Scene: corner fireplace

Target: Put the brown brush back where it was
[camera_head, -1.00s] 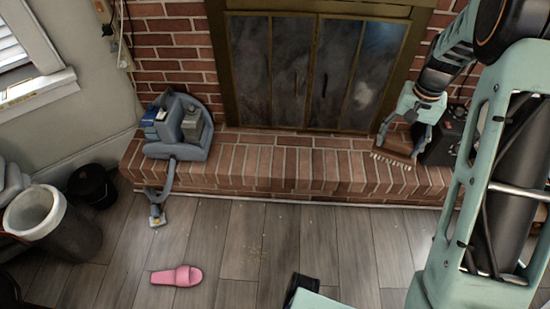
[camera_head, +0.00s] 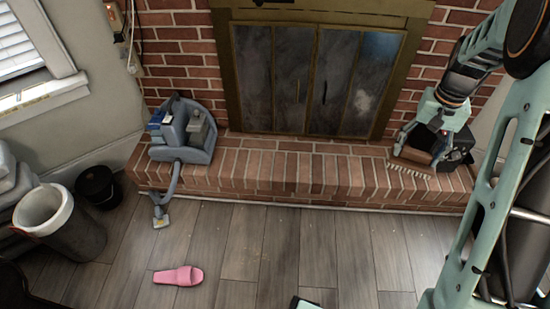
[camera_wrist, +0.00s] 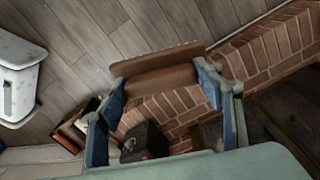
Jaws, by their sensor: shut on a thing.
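The brown brush (camera_head: 410,156) is at the right end of the brick hearth, with its pale bristles toward the front edge. My gripper (camera_head: 425,147) is shut on it from above. In the wrist view the brush (camera_wrist: 155,82) spans between the two blue-grey fingers of my gripper (camera_wrist: 163,92). The brush is at or just above the bricks; I cannot tell whether it touches them. My fingers hide part of its body in the head view.
A dark box (camera_head: 460,150) stands right of the brush on the brick hearth (camera_head: 300,177). A grey-blue vacuum (camera_head: 185,135) sits at the hearth's left end. The middle hearth is clear. A pink slipper (camera_head: 178,276) and a bin (camera_head: 68,228) are on the floor.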

